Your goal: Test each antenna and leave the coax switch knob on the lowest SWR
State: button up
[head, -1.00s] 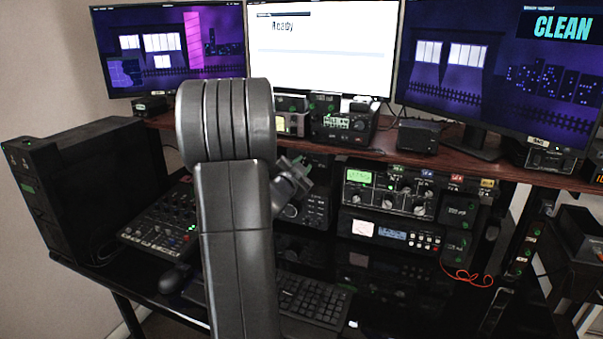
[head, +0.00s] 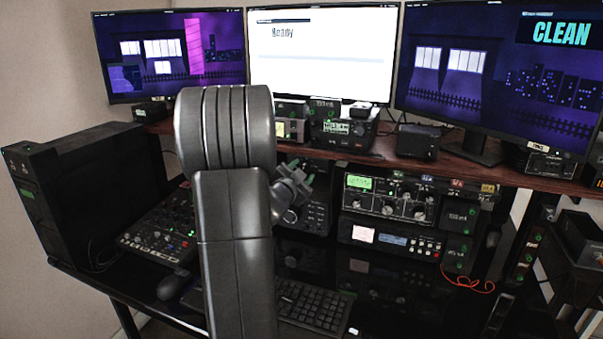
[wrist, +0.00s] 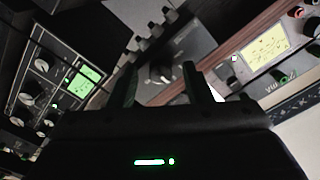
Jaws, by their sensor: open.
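My gripper (wrist: 163,80) is open and empty, its two dark fingers apart in the wrist view. A dark knob with a pale pointer mark (wrist: 163,74) shows between and beyond the fingers, on a dark grey panel; it looks like a switch knob, but I cannot read its label. I cannot tell whether the fingers reach around it. A lit yellow meter (wrist: 265,45) is at the upper right; its reading is too small to make out. In the head view, my gripper (head: 293,190) is at the radio stack, partly hidden behind my arm.
A unit with a green display (head: 359,183) and several knobs stands right of my gripper; a unit with a pale meter (head: 363,234) is below it. The wooden shelf (head: 460,168) with monitors runs above. A keyboard (head: 312,305) and mixer (head: 160,235) lie on the desk.

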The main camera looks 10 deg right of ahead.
jog(key=v, duration=1.3)
jog(key=shift+s+a+b, duration=0.2)
jog(key=shift+s+b, duration=0.05)
jog(key=shift+b, duration=0.2)
grip_shut()
dwell(0.9)
